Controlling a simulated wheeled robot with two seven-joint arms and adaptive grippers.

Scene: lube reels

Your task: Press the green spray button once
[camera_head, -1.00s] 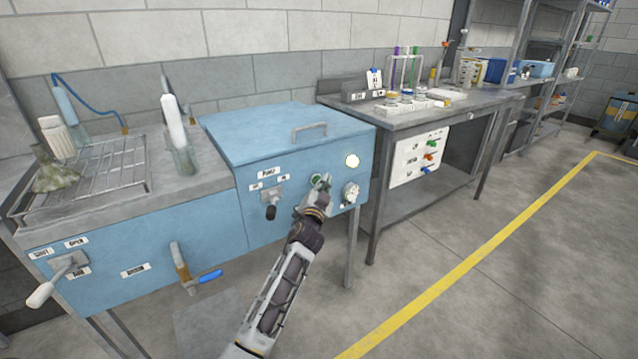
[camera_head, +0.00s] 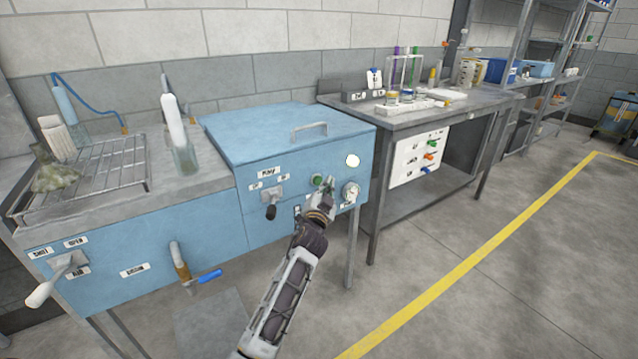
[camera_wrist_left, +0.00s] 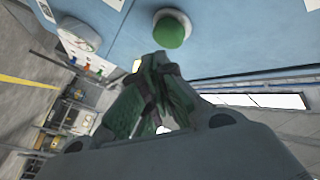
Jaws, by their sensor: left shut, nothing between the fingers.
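The green button (camera_head: 317,181) is on the front of the blue machine box (camera_head: 235,208), between the black-knobbed lever and the round gauge. In the left wrist view the green button (camera_wrist_left: 172,31) is a round domed cap in a pale ring on the blue panel. My left gripper (camera_head: 329,184) is in front of the panel, just right of and slightly below the button in the head view. In the left wrist view its fingertips (camera_wrist_left: 165,64) are shut and empty, close to the button with a small gap in the picture. My right gripper is not in view.
A round gauge (camera_head: 350,192) is right of the button and a black-knobbed lever (camera_head: 271,205) is left of it. A lit round lamp (camera_head: 352,160) sits above the gauge. A steel bench (camera_head: 440,110) stands to the right, with open floor in front.

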